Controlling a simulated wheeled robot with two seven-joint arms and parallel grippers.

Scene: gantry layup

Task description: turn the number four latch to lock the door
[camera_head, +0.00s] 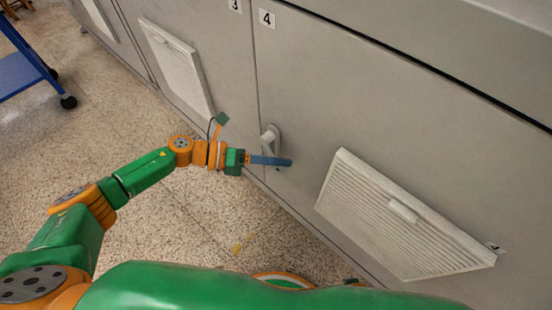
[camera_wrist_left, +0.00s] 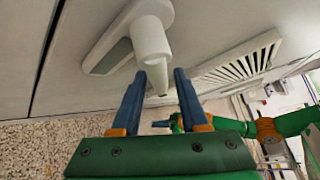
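The number four latch (camera_head: 270,138) is a pale grey handle on a plate at the left edge of the door (camera_head: 330,110) labelled 4 (camera_head: 267,18). My left gripper (camera_head: 290,162) is by the lower end of the latch, its blue fingers across it in the head view. In the left wrist view the latch handle (camera_wrist_left: 152,42) hangs toward the gap between the two spread fingers of my left gripper (camera_wrist_left: 153,85). Contact cannot be told.
A louvred vent (camera_head: 375,215) is on the door right of the latch. Another vent (camera_head: 178,68) is on the neighbouring door labelled 3 (camera_head: 235,5). A blue cart (camera_head: 20,72) stands at the far left. The speckled floor (camera_head: 120,105) beside the cabinet is mostly clear.

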